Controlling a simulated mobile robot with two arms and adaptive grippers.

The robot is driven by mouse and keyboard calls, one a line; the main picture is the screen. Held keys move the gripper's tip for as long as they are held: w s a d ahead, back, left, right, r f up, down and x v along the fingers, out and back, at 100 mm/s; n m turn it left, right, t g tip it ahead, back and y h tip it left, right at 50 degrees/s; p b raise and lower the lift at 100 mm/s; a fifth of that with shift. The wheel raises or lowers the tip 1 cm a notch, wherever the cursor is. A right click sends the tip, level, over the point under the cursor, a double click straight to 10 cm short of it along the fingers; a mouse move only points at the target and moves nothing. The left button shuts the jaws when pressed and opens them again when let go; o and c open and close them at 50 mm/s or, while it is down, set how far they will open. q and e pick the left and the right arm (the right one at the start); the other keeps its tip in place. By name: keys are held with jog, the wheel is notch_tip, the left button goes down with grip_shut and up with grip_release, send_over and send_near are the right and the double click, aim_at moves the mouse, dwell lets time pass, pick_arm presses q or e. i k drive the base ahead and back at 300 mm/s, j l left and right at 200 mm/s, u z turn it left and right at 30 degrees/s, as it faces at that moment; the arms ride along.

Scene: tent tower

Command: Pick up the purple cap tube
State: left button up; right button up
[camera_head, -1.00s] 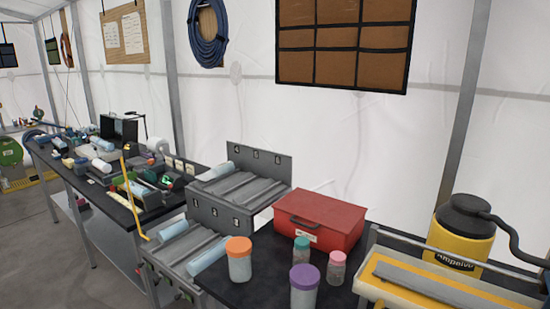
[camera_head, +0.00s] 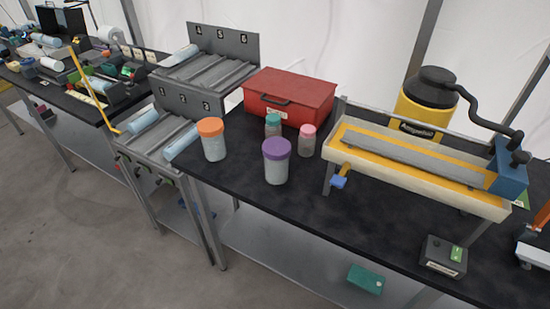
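The purple cap tube (camera_head: 276,163) stands upright on the black table (camera_head: 330,220), near its front left part. It is a clear, pale jar with a purple lid. An orange cap tube (camera_head: 213,141) stands to its left. Two smaller jars stand behind it: one with a teal cap (camera_head: 273,126) and one with a pink cap (camera_head: 307,142). Neither of my grippers shows in the head view.
A red box (camera_head: 290,94) sits behind the jars. A grey stepped rack (camera_head: 205,75) with pale tubes is to the left. A raised yellow-edged tray (camera_head: 420,165) stands to the right, with a small dark box (camera_head: 443,257) in front. Tabletop before the purple cap tube is clear.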

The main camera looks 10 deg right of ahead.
aim_at(276, 173)
jog(key=i+j+z, duration=0.15)
jog(key=z, duration=0.25)
jog(key=j+z, duration=0.4)
jog(key=i+j+z, duration=0.15)
jog(key=z, duration=0.25)
jog(key=j+z, duration=0.4)
